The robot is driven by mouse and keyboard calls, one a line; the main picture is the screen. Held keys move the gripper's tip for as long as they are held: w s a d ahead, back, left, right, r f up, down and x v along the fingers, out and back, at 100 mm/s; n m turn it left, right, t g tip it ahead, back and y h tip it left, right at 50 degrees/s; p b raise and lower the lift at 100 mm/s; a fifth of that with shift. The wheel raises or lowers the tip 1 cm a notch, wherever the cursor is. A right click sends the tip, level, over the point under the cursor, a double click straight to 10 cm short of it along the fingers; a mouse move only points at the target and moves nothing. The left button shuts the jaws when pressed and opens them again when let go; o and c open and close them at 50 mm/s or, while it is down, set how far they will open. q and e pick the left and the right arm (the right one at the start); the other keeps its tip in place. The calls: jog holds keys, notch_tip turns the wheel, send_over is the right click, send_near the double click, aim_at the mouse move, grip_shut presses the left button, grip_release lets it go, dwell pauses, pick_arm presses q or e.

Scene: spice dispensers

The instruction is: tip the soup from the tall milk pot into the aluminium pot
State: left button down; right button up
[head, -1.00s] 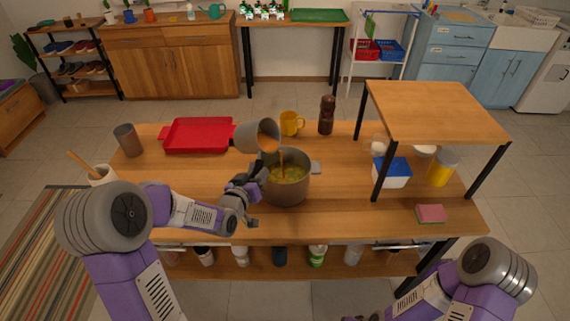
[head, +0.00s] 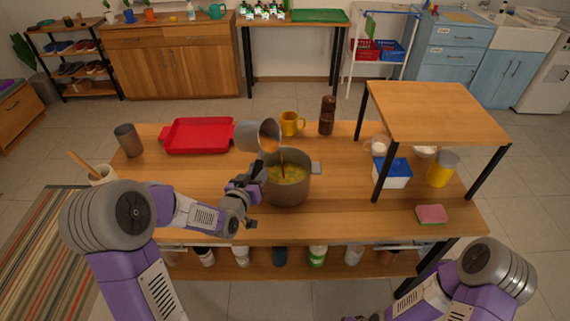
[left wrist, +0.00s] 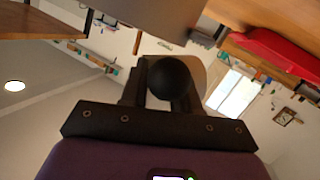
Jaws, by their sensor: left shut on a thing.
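The tall milk pot (head: 252,135) is a grey metal vessel, tipped to the right above the aluminium pot's far left rim. Orange-brown soup (head: 269,144) shows at its mouth, and a brown stream (head: 282,158) falls into the aluminium pot (head: 288,190). The aluminium pot stands upright on the table and holds yellowish-green soup (head: 287,173). My left gripper (head: 252,183) is shut on the milk pot's handle, left of the aluminium pot. In the left wrist view a round black handle end (left wrist: 170,78) sits between the fingers.
A red tray (head: 198,136), a yellow mug (head: 291,123) and a brown pepper mill (head: 327,115) stand behind the pots. A raised wooden shelf (head: 435,110) is at the right, with a pink sponge (head: 431,214) before it. The table front left of the sponge is clear.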

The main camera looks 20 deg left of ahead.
pick_arm(q)
jog(key=shift+d+r+m, duration=0.1)
jog(key=shift+d+m, duration=0.05)
jog(key=shift+m, duration=0.15)
jog(key=shift+s+d+m+y+b, duration=0.1)
jog(key=shift+d+m+y+b, duration=0.15)
jog(key=shift+b, duration=0.35)
dwell(0.3)
jog(key=shift+d+m+t+b, duration=0.35)
jog(key=shift+m+b, duration=0.1)
jog(key=shift+b, duration=0.1)
jog(key=shift+a+m+y+b, duration=0.1)
jog(key=shift+m+y+b, duration=0.35)
jog(key=shift+m+b, duration=0.6)
dwell(0.7)
jog(key=shift+n, duration=0.25)
